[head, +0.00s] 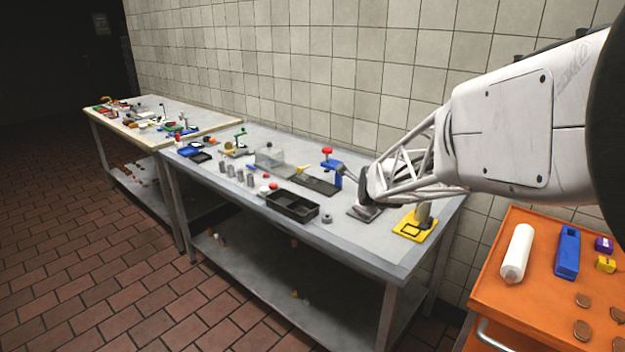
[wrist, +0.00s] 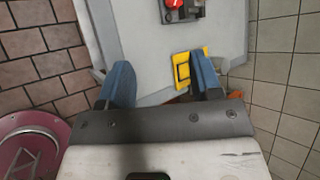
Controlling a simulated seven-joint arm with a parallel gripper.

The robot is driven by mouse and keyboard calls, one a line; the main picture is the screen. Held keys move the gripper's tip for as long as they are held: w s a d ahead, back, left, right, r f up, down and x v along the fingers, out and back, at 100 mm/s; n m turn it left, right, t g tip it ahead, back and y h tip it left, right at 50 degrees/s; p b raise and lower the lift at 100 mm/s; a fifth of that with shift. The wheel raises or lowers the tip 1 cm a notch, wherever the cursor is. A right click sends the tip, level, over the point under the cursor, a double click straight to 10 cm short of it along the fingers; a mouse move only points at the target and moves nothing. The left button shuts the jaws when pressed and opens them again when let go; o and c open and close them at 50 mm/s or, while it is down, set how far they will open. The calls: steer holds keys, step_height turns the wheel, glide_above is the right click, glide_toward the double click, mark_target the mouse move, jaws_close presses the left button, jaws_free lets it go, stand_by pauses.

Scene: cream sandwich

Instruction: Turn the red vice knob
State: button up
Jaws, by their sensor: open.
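A red knob (wrist: 174,4) shows at the top edge of the wrist view, on a dark base (wrist: 196,10) that is partly cut off. My gripper (wrist: 160,66) has its two blue fingers wide apart, with nothing between them. The knob lies beyond the fingertips, clear of both. In the head view, a red knob (head: 327,151) stands above a blue part near the end of my arm. I cannot tell whether it is the same knob. My arm's end hides part of the bench there.
A yellow plate (wrist: 182,69) lies by the right finger in the wrist view. On the grey bench (head: 255,207) are a black tray (head: 292,206), several grey cylinders and a clear box (head: 269,156). An orange cart (head: 540,300) stands at the right, and a tiled wall runs behind.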

steer(key=w+d+f+m+t, duration=0.1)
steer(key=w+f+m, duration=0.3)
steer(key=w+d+f+m+t+h, duration=0.1)
steer(key=w+f+m, duration=0.3)
steer(key=w+d+f+m+t, duration=0.1)
steer(key=w+f+m, duration=0.3)
steer(key=w+f, duration=0.1)
steer(key=shift+d+f+m, duration=0.1)
steer(key=shift+d+m, duration=0.25)
steer(key=shift+m, duration=0.05)
steer(key=shift+x, duration=3.85)
steer(key=shift+d, duration=0.1)
steer(key=c, duration=0.6)
